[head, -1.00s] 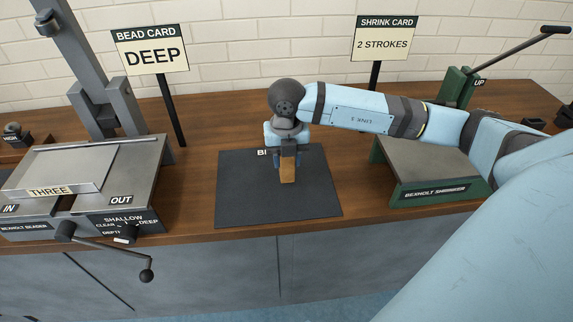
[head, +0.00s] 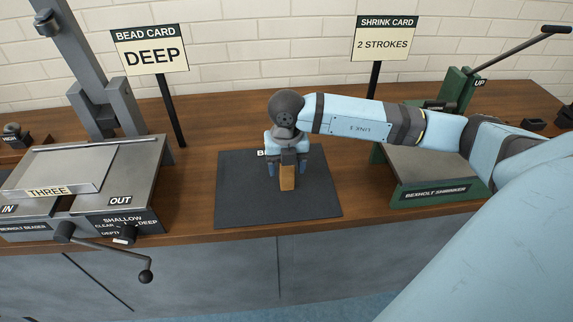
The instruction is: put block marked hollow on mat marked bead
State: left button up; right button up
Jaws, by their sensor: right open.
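A small wooden block (head: 287,184) stands on the dark grey mat (head: 245,205) in the middle of the bench. The mat's label is mostly hidden behind my right gripper; only a starting letter "B" shows. No marking on the block can be read from here. My right gripper (head: 287,170) is directly above the block and open, with one finger on each side of it and gaps between. My left gripper is not in view.
The grey Bexholt beader (head: 150,170) stands left, with a crank and depth dial in front. The green Bexholt shrinker (head: 440,190) stands right, partly behind my right arm. A "DEEP" bead card (head: 150,55) and a "2 STROKES" shrink card (head: 385,40) stand at the back.

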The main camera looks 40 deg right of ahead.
notch_tip(320, 180, up, 12)
jog(key=shift+r+p, duration=0.1)
jog(key=shift+p, duration=0.45)
dwell(0.3)
